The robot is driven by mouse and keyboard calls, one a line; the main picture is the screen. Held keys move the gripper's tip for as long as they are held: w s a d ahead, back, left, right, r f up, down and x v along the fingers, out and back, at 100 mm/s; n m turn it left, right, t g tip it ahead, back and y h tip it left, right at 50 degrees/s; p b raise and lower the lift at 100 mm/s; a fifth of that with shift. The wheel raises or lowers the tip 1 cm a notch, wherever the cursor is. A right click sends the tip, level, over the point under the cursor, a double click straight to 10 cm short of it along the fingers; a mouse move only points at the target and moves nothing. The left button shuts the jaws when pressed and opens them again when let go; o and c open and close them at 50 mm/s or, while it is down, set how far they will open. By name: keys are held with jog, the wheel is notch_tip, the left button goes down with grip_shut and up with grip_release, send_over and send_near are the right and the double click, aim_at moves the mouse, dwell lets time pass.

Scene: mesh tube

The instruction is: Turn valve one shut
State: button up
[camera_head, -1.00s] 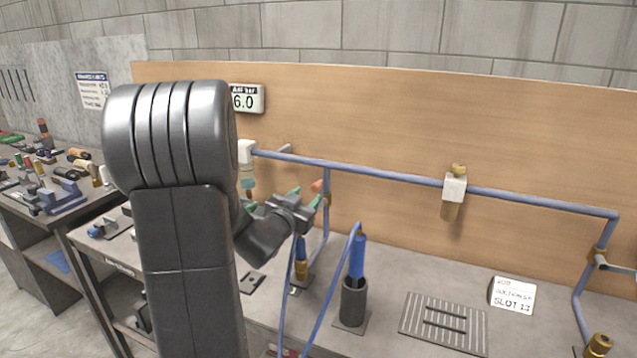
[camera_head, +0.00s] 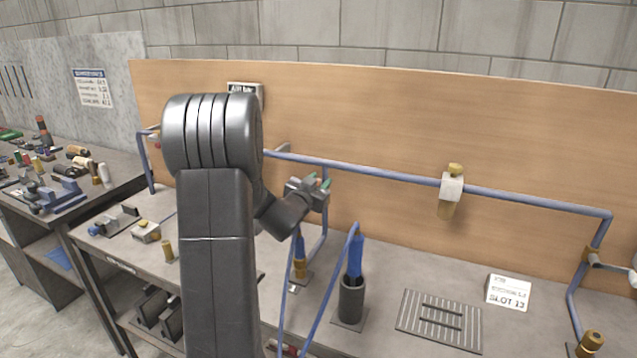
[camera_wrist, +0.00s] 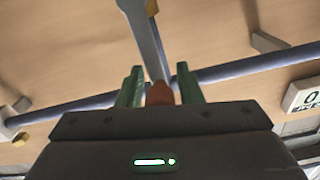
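Valve one's apparent handle, a flat grey lever (camera_wrist: 146,42) with an orange-red end grip (camera_wrist: 159,94), shows in the wrist view. My gripper (camera_wrist: 161,84) has its two green fingers on either side of the orange grip. Slim gaps show between fingers and grip, so the fingers look open. In the head view my gripper (camera_head: 318,182) is at the blue pipe's left vertical branch, and it hides the lever there. The valve body is mostly hidden. No label naming the valve is readable.
A blue pipe (camera_head: 390,176) runs along the wooden backboard (camera_head: 400,110), with a white-and-brass fitting (camera_head: 452,188). Another brass valve (camera_head: 594,256) is at right. A blue tool stands in a dark holder (camera_head: 351,302) below my gripper. A vented plate (camera_head: 440,320) lies right.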

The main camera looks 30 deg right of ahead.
grip_shut()
jog(key=shift+s+f+b, duration=0.1)
jog(key=shift+b, duration=0.25)
jog(key=s+d+f+m+b, duration=0.2)
jog(key=f+m+b, duration=0.1)
jog(key=m+b, duration=0.6)
jog(key=s+d+f+m+b, duration=0.2)
jog(key=m+b, duration=0.7)
jog(key=b, duration=0.5)
jog(key=shift+s+d+f, duration=0.4)
jog(key=shift+s+f, duration=0.35)
jog(key=shift+f, duration=0.4)
jog(key=shift+b, duration=0.3)
jog(key=shift+o, duration=1.7)
grip_release()
